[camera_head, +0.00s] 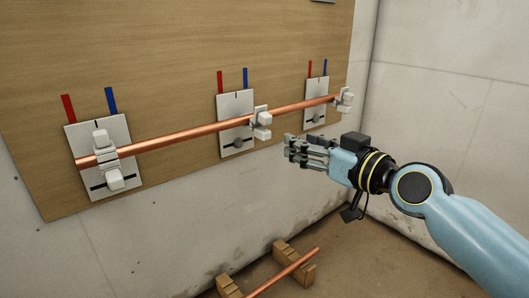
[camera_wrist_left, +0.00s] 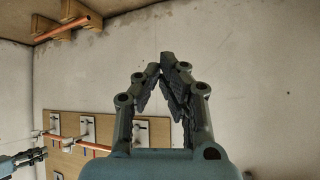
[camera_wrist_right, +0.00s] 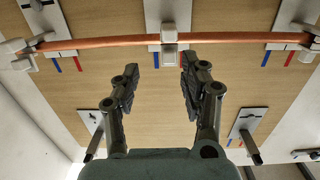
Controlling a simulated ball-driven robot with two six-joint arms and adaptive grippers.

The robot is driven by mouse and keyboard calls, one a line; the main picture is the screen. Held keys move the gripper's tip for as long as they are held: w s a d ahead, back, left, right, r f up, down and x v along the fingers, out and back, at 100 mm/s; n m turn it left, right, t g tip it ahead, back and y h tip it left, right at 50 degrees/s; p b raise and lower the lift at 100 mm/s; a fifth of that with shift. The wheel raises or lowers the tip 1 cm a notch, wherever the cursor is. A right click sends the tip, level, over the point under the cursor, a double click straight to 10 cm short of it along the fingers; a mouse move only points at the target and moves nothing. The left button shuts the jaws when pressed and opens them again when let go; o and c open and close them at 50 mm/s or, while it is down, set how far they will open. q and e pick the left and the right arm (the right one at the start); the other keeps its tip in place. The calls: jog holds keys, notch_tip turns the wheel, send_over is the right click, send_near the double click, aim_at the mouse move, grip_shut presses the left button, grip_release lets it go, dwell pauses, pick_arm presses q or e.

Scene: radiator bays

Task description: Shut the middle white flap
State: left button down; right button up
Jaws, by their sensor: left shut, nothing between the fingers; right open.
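The middle white flap (camera_head: 262,117) is part of a white clip at the copper pipe (camera_head: 190,137), on the middle white plate (camera_head: 232,104). From here I cannot tell how far the flap stands open. My left gripper (camera_wrist_left: 164,66) is shut and empty in the left wrist view, pointing at bare wall, and is outside the head view.
The left clip (camera_head: 105,152) and right clip (camera_head: 344,99) hold the same pipe on a wooden board (camera_head: 165,60). Red and blue strips mark each plate. Another copper pipe (camera_head: 285,272) rests on wooden blocks on the floor below. A wall (camera_head: 450,110) stands to the right.

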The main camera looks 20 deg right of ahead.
aim_at(269, 119)
jog(key=shift+n+t+y, duration=0.3)
jog(key=shift+y, duration=0.1)
jog(key=w+a, duration=0.1)
jog(key=w, duration=0.1)
jog(key=w+a+r+b, duration=0.1)
jog(key=w, duration=0.1)
jog(key=w+a+r+b, duration=0.1)
jog(key=w, duration=0.1)
jog(key=shift+w+a+r, duration=0.1)
jog(key=shift+a, duration=0.1)
jog(key=b+x, duration=0.1)
jog(key=x, duration=0.2)
jog(key=shift+w, duration=0.15)
pick_arm(q)
jog(key=w+d+r+t, duration=0.1)
jog(key=w+r+t, duration=0.4)
jog(key=r+t, duration=0.1)
jog(key=shift+w+d+r+m+h, duration=0.15)
jog(key=shift+w+r+m+h, duration=0.1)
jog(key=shift+r+m+h, duration=0.25)
pick_arm(e)
jog(key=shift+w+a+r, duration=0.1)
jog(key=shift+w+a, duration=0.1)
jog(key=shift+w, duration=0.1)
jog(key=shift+c, duration=0.4)
